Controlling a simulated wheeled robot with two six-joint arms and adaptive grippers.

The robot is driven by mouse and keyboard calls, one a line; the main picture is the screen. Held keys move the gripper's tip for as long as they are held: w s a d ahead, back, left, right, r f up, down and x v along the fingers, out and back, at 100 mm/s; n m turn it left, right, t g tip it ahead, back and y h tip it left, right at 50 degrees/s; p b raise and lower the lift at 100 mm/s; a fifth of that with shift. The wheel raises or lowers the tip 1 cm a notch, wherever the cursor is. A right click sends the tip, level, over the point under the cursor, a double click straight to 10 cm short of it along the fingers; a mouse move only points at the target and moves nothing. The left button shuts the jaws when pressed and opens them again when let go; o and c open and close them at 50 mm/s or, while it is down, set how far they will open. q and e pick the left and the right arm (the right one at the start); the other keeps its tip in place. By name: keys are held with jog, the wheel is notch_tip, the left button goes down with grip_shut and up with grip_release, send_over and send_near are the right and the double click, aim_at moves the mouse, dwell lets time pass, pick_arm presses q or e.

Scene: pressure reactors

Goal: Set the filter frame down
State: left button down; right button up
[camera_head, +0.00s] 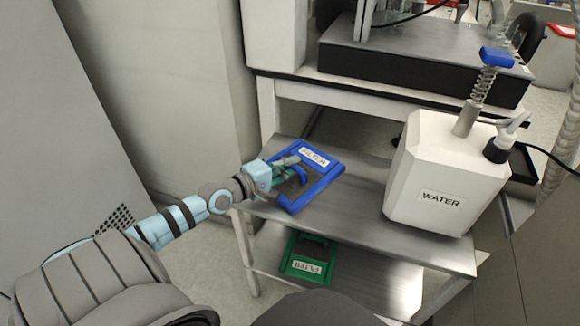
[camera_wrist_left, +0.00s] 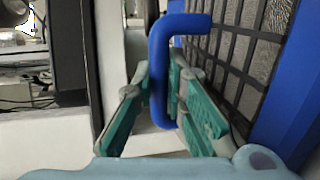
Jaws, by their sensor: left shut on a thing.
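A blue filter frame (camera_head: 309,196) with a white FILTER label and a dark grid is in the head view, over the left end of the metal shelf. My left gripper (camera_head: 287,173) is shut on its blue handle. In the left wrist view the handle (camera_wrist_left: 157,75) stands between the green finger pads of my left gripper (camera_wrist_left: 160,100), and the frame's grid (camera_wrist_left: 240,60) lies to the right. I cannot tell whether the frame touches the shelf. My right gripper is not in view.
A white WATER tank (camera_head: 425,200) stands on the right of the metal shelf (camera_head: 350,222). A green filter frame (camera_head: 307,280) lies on the lower level. Bare shelf lies between the blue frame and the tank. A bench with a dark block (camera_head: 420,75) is behind.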

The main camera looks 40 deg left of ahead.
pick_arm(q)
jog(key=c, duration=1.6)
grip_release()
jog(key=shift+c, duration=0.2)
jog(key=shift+r, duration=0.1)
jog(key=shift+s+r, duration=0.1)
jog(key=shift+s, duration=0.1)
jog(key=p+v, duration=0.5)
jog(key=v, duration=0.6)
jog(key=shift+s+a+r+p, duration=0.1)
jog(key=shift+s+p, duration=0.05)
jog(key=shift+p, duration=0.2)
jog(key=shift+s, duration=0.15)
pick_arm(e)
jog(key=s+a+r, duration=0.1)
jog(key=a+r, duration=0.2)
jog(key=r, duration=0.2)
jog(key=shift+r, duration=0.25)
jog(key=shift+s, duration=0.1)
